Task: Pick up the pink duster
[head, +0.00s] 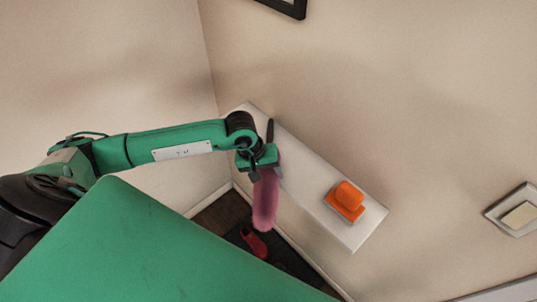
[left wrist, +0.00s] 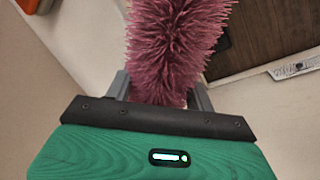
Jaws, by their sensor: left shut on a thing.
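The pink duster (head: 265,203) has a long fluffy pink head and a dark handle (head: 270,130). In the head view it hangs in front of the white shelf, its fluffy end pointing toward the bottom of the picture. My left gripper (head: 260,166) is shut on it. In the left wrist view the duster's fluffy head (left wrist: 172,50) fills the space between the two grey fingers of my left gripper (left wrist: 164,90). The handle does not show in the wrist view. My right gripper is not in view.
A white wall shelf (head: 305,190) carries an orange object (head: 347,201) near its right end. A red item (head: 255,243) lies on a dark mat (head: 285,262) on the floor below. A light switch (head: 517,212) is on the right wall.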

